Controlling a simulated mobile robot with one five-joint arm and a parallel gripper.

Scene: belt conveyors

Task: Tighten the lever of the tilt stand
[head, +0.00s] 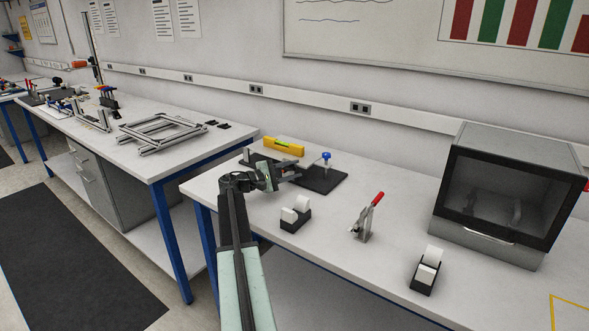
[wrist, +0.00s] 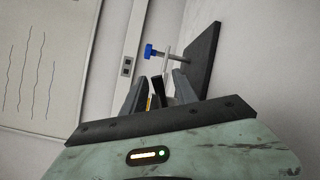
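A tape dispenser (head: 294,222) stands close to my arm. A red-handled toggle clamp (head: 366,221), a second dispenser (head: 425,276) and a grey box with a dark window (head: 495,200) are to the right. The bench (head: 335,245) is clear between them.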

